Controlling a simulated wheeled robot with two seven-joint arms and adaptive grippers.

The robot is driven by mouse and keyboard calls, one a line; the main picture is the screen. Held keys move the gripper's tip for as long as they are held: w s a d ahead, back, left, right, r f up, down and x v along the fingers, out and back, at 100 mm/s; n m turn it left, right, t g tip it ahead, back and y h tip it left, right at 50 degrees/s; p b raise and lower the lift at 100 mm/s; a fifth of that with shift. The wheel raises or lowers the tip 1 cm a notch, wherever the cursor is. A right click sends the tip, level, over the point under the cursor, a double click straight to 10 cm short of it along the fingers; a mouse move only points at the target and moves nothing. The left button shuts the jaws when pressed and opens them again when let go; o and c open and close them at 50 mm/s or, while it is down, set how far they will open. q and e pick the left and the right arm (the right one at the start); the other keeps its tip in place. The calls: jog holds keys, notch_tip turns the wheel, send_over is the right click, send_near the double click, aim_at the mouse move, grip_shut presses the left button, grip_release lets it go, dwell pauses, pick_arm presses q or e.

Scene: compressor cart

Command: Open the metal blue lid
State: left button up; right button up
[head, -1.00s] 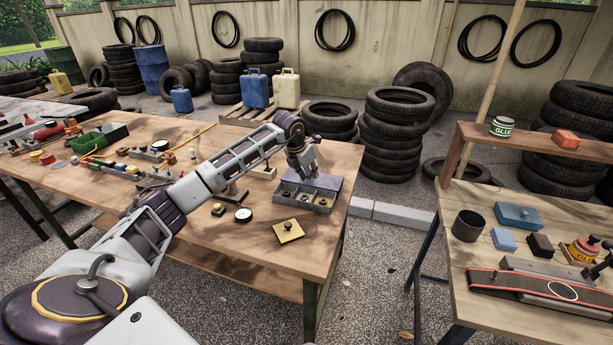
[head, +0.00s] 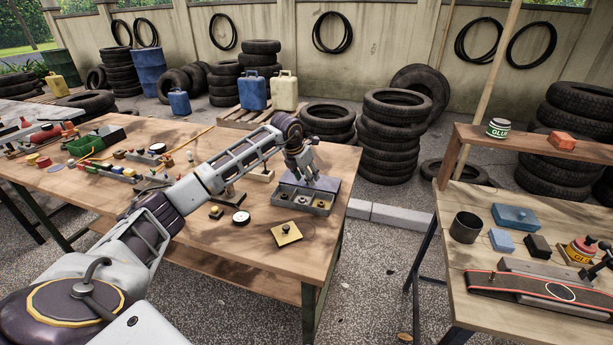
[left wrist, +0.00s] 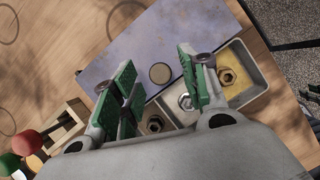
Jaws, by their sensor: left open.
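Nuts show in the compartments. In the head view the lid (head: 342,184) is at the box's far side, on the wooden table's right end, partly hidden by my gripper. My left gripper (head: 309,181) is over the lid and box. In the left wrist view its green-padded fingers (left wrist: 156,68) are apart, with the knob between them in the picture; contact is not clear. My right gripper is not in view.
A yellow plate with a knob (head: 286,233) and a round gauge (head: 241,217) lie in front of the box. Coloured-ball pieces (left wrist: 22,150) stand left of it. The right workbench holds a blue box (head: 516,216) and a dark cup (head: 466,227). Stacked tires (head: 392,140) stand behind.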

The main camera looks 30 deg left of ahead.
pick_arm(q)
jog(key=v, duration=1.1)
jog(key=shift+s+r, duration=0.2)
jog(key=shift+r, duration=0.15)
dwell(0.4)
